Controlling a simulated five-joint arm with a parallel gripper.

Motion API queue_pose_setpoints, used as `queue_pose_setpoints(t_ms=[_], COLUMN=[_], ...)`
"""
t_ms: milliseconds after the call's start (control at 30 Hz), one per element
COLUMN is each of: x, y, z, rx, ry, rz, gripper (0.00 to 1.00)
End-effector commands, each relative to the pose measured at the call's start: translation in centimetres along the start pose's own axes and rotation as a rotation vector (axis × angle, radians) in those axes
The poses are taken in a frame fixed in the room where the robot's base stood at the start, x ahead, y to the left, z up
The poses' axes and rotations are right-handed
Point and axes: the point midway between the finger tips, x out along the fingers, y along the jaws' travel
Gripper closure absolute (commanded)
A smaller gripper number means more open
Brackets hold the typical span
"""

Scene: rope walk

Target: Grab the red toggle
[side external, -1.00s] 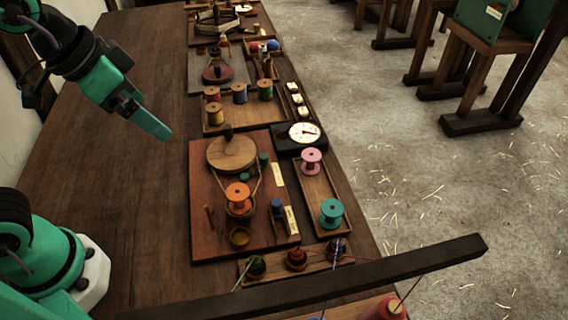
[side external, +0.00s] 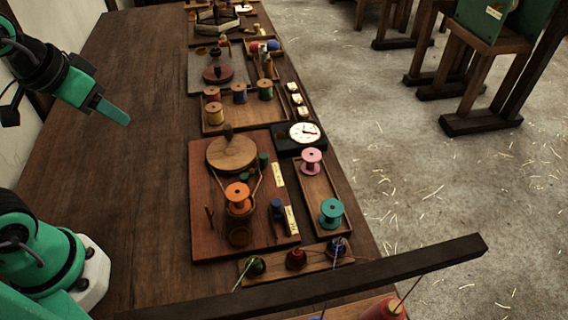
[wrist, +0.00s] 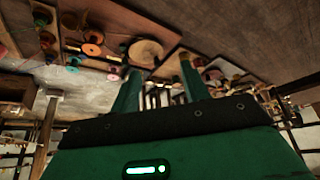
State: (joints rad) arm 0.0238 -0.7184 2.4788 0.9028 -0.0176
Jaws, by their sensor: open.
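A dark red toggle (side external: 296,258) sits in the middle of a small wooden rack (side external: 278,270) near the front of the bench. A dark green toggle (side external: 256,265) is to its left and a dark blue one (side external: 337,246) to its right, both with threads. My gripper (side external: 118,115) is in the air over the left part of the bench, well away from the red toggle. In the wrist view my gripper's two green fingers (wrist: 160,68) stand apart with nothing held between them. I cannot pick out the red toggle for certain in the wrist view.
A dark wooden beam (side external: 400,263) crosses in front of the rack. Behind the rack are a reddish board (side external: 205,190) with an orange spool (side external: 238,196), and a tray with pink (side external: 311,161) and teal (side external: 331,213) spools. The bench's left part is bare.

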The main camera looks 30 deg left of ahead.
Motion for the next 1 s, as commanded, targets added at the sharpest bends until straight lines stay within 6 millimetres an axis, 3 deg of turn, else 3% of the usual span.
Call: queue_pose_setpoints(t_ms=[267, 467, 733, 1000], x=[1.0, 2.4, 4.8, 7.6], y=[3.4, 7.3, 13.8, 21.1], z=[-2.7, -4.8, -6.5, -6.3], rx=[0.032, 0.061, 0.104, 0.154], ry=[-0.076, -0.148, -0.247, -0.34], rz=[0.05, 0.084, 0.108, 0.108], gripper=[0.6, 0.6, 0.6, 0.6])
